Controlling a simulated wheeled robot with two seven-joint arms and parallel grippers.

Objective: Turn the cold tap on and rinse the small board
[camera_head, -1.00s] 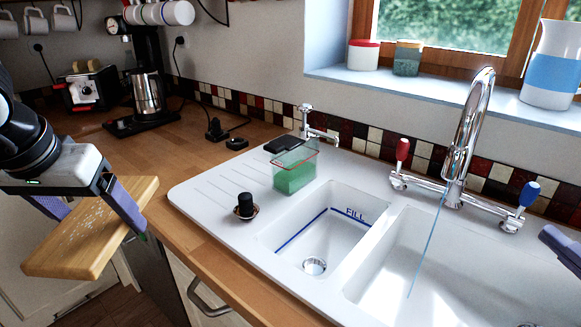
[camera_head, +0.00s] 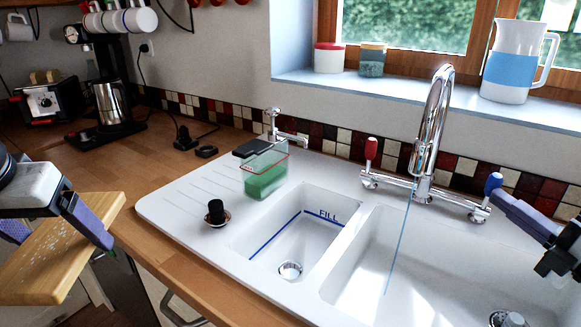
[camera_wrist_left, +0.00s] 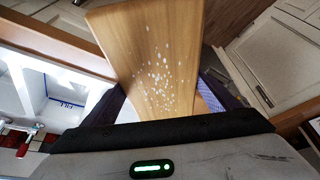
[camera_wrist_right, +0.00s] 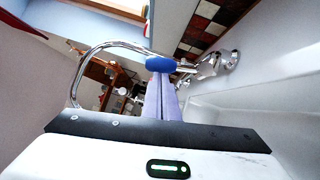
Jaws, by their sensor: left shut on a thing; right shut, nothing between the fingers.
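The small wooden board (camera_head: 62,248) is held by my left gripper (camera_head: 65,232) off the counter's front edge, left of the sink. The left wrist view shows the board (camera_wrist_left: 155,60) between the fingers, with white flecks on its face. My right gripper (camera_head: 540,225) is shut and empty, its fingertips at the blue-handled tap lever (camera_head: 493,183). In the right wrist view the blue knob (camera_wrist_right: 160,64) is right at the fingertips; I cannot tell if they touch. The chrome tap (camera_head: 432,130) has a red lever (camera_head: 371,148) too. A thin blue stream (camera_head: 402,235) runs from its spout into the large basin (camera_head: 350,270).
The small basin (camera_head: 290,269) is marked FILL. A green-filled clear container (camera_head: 264,178) and a black plug (camera_head: 216,210) stand on the drainer. A small tap (camera_head: 275,125) is behind them. A white and blue jug (camera_head: 512,65) stands on the sill.

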